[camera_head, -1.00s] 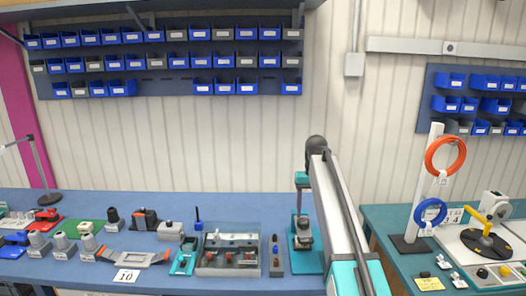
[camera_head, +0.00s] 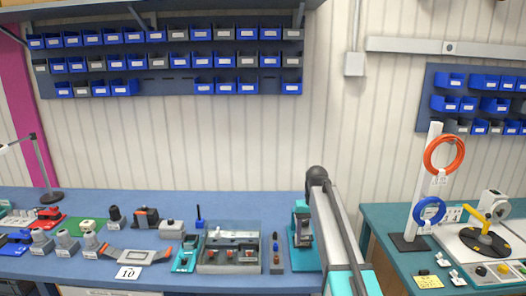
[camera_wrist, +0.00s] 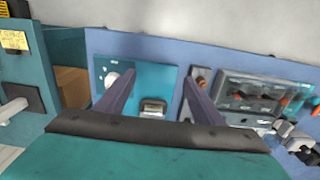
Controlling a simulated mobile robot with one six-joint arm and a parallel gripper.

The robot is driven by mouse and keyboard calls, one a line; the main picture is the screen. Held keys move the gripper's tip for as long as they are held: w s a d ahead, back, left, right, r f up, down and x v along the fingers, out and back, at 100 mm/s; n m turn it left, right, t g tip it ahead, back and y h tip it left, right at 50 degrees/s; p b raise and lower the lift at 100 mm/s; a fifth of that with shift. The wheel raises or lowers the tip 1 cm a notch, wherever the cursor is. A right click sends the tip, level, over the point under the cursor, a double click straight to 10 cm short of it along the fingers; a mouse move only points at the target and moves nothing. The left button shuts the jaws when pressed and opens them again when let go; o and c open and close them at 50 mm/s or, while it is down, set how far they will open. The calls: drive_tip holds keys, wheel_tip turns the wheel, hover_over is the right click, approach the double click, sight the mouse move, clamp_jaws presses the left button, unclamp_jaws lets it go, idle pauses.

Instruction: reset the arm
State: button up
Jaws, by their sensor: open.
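My gripper (camera_wrist: 155,98) shows in the wrist view with its two dark fingers spread apart and nothing between them. It points down over the blue bench, above a teal plate (camera_wrist: 172,76) that carries a small metallic block (camera_wrist: 153,107) and a white knob. In the head view my arm reaches out over the right end of the blue bench (camera_head: 150,200). The fingers are hidden there behind my arm.
A grey tray with orange parts (camera_head: 229,254) stands left of my arm, with a slim grey block (camera_head: 277,253) between. A teal bench (camera_head: 385,214) at right holds a stand with an orange ring (camera_head: 444,154) and a blue ring (camera_head: 429,211). Blue bins hang on the wall.

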drive_tip(key=s+f+g+b, duration=0.3)
drive_tip(key=s+f+b, duration=0.3)
drive_tip(key=s+f, duration=2)
drive_tip(key=s+f+g+b, duration=0.2)
drive_tip(key=s+f+b, duration=0.5)
drive_tip(key=s+f, duration=1.9)
wheel_tip(320, 180, down, 8)
drive_tip(key=shift+a+r+g, duration=0.2)
drive_tip(key=shift+a+g, duration=0.15)
drive_tip(key=shift+g, duration=0.05)
